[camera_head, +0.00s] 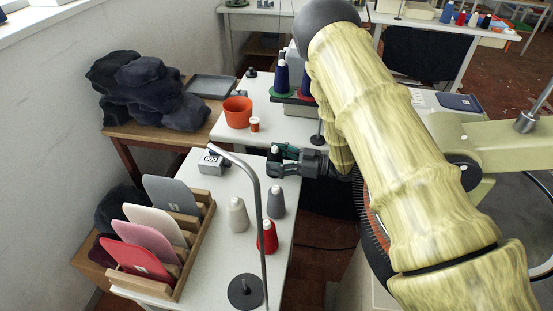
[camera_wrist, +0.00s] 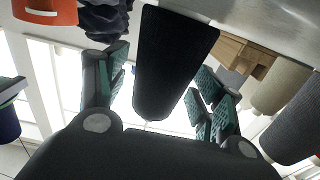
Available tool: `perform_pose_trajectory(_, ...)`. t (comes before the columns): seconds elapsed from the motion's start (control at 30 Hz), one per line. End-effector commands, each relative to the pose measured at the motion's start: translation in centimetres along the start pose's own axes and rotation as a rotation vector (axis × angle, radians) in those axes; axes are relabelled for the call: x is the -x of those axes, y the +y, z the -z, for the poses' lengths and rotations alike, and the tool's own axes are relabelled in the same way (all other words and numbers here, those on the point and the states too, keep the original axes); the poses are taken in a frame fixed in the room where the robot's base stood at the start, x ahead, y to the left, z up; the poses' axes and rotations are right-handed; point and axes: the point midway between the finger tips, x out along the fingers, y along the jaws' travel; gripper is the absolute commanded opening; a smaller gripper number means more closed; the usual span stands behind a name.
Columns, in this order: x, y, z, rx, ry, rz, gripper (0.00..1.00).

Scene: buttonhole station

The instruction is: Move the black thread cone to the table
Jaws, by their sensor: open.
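The black thread cone (camera_wrist: 175,60) stands out large in the wrist view, between the two fingers of my gripper (camera_wrist: 160,88). Gaps show on both sides of it, so the fingers are apart from it. In the head view my gripper (camera_head: 277,161) reaches in from the right over the near white table (camera_head: 222,245), and the black cone (camera_head: 274,153) shows small at its fingertips, partly hidden by them. My gripper is open. Whether the cone's base rests on the tabletop is hard to tell.
A cream cone (camera_head: 237,214), a grey cone (camera_head: 275,204) and a red cone (camera_head: 267,238) stand close in front. A lamp-like metal stand (camera_head: 262,200) rises beside them. A wooden rack (camera_head: 195,238) holds coloured panels at left. An orange pot (camera_head: 237,112) stands behind.

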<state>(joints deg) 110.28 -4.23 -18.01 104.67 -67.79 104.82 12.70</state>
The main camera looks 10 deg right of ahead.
Motion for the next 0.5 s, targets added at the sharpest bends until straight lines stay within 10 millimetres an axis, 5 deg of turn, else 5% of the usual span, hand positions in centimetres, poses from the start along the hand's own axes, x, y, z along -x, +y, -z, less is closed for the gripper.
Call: perform_pose_trajectory(0.5, 5.8, 0.1, 0.1, 0.0, 0.0, -0.002, 0.67)
